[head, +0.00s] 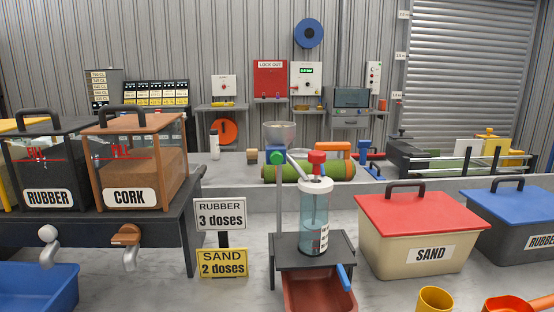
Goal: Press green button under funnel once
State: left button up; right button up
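A grey funnel (279,135) stands in the middle of the head view on a thin upright post. Just under it is a small round green button (277,157), with blue around it. A clear dispenser bottle (314,216) with a red top stands in front and to the right of the post. Neither of my grippers shows in the head view, so I see nothing touching the button.
A black stand (284,254) holds the bottle above a red tray (311,290). Cork (147,157) and rubber (47,162) bins stand left. Rubber and sand signs (219,214) stand between. A red-lidded sand box (431,245) and a yellow cup (434,299) are right.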

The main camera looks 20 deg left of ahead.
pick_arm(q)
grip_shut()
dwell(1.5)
